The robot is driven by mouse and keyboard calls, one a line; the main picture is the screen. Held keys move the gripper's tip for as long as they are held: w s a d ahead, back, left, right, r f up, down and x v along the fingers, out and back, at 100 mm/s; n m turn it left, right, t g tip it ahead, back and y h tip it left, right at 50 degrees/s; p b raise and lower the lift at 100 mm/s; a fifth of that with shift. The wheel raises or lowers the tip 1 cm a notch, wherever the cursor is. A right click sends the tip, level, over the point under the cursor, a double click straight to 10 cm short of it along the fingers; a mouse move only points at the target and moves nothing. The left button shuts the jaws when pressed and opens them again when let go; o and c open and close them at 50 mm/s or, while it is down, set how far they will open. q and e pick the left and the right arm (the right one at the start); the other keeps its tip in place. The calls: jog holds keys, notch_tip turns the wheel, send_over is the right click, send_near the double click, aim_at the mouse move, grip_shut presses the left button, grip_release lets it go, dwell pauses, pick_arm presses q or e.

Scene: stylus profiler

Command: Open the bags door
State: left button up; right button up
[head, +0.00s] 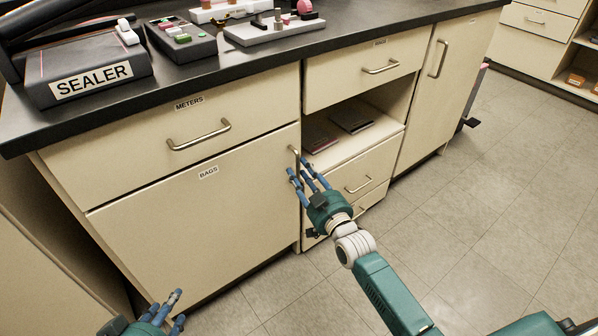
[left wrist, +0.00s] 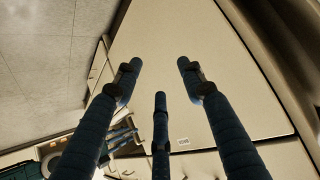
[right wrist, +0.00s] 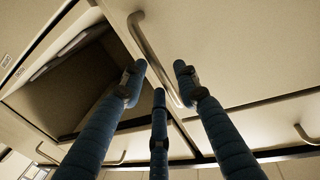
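The bags door (head: 190,225) is a cream cabinet door labelled BAGS. It looks closed in the head view. Its metal bar handle (head: 294,153) is near the top right edge and partly hidden by my right fingers. My right gripper (head: 299,168) is at this handle. In the right wrist view the handle (right wrist: 151,45) runs between the spread blue fingertips (right wrist: 159,74); contact cannot be made out. My left gripper (head: 169,307) is low in front of the door, open and empty. In the left wrist view its fingers (left wrist: 160,75) point at the door face (left wrist: 200,40).
A METERS drawer (head: 120,150) with a bar handle is above the door. An open shelf (head: 345,150) and drawers (head: 365,180) lie to the right. The dark countertop (head: 240,65) overhangs, carrying the SEALER (head: 90,80). The grey floor (head: 470,200) is clear at right.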

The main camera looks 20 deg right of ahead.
pick_arm(q)
jog(key=shift+w+d+r+t, duration=0.25)
jog(key=shift+w+r+t, duration=0.15)
jog(key=shift+w+r, duration=0.2)
jog(key=shift+w+d+r+t, duration=0.25)
jog(key=shift+w+r+t, duration=0.15)
jog(key=shift+w+r, duration=0.2)
pick_arm(e)
jog(key=shift+w+a, duration=0.2)
jog(key=shift+w, duration=0.75)
grip_shut()
